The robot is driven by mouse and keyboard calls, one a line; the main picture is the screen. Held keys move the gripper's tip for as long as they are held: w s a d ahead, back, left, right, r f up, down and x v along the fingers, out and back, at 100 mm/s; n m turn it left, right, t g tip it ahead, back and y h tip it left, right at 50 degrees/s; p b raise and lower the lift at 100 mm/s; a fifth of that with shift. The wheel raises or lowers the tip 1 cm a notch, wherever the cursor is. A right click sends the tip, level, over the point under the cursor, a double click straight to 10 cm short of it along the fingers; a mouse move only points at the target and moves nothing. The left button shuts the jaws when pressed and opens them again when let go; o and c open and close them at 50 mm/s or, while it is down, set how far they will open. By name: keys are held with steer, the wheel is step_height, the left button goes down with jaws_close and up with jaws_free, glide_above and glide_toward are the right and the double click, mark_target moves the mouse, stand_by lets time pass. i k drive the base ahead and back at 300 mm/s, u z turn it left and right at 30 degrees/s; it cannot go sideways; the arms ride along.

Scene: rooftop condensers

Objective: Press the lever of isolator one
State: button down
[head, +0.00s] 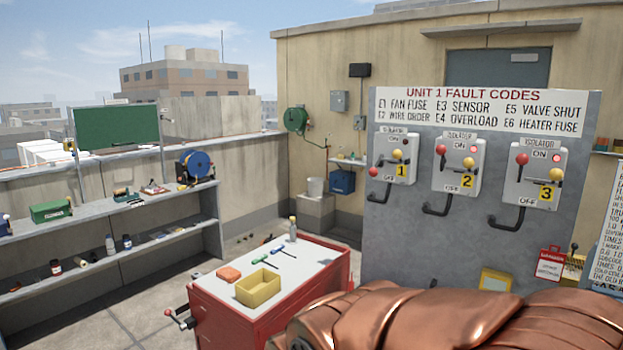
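Isolator one (391,158) is a pale box marked with a yellow "1", at the left of a row of isolators on the grey panel. Its red knob (374,171) sits low at the left, near OFF, and its yellow knob (397,154) sits higher. A black bent handle (381,194) hangs below the box. A copper-coloured part of my arm fills the bottom right. My gripper is not in view.
Isolator two (456,165) and isolator three (533,178) have raised red knobs and lit red lamps. A red cart (224,306) with a yellow bin (258,288) stands front centre, left of my arm. Shelves (160,212) line the left. Floor shows between them.

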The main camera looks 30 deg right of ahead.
mark_target(373, 173)
steer(key=z, duration=0.05)
steer(key=i, duration=1)
steer(key=z, duration=0.45)
